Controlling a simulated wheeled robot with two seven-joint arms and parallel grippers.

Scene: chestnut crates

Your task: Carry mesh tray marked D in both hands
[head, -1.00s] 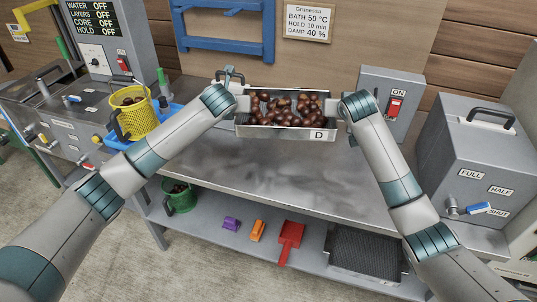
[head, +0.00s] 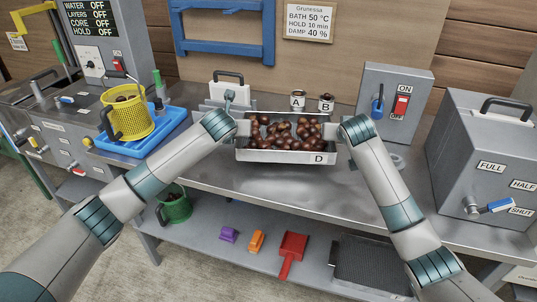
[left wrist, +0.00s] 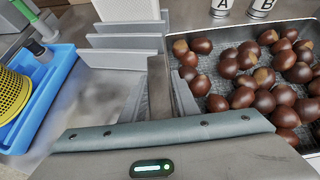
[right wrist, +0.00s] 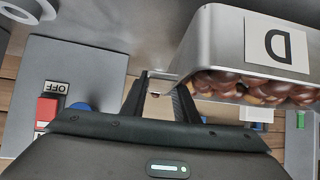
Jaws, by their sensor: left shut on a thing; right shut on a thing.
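The mesh tray marked D (head: 280,156) is a metal tray full of brown chestnuts (head: 285,130), over the middle of the steel bench, roughly level. My left gripper (head: 242,128) is shut on its left end and my right gripper (head: 332,131) on its right end. In the left wrist view the fingers (left wrist: 160,95) are beside the tray, chestnuts to their right. In the right wrist view the fingers (right wrist: 160,95) are at the tray's end, and the D label (right wrist: 278,45) shows upside down. I cannot tell how far the tray's underside is from the bench.
Cans A (head: 297,100) and B (head: 326,102) stand behind the tray. A switch box (head: 395,85) stands back right, a grey box with a blue-handled tap (head: 475,150) further right. A yellow basket (head: 130,118) sits in a blue tray (head: 160,140) at left. Bench front is clear.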

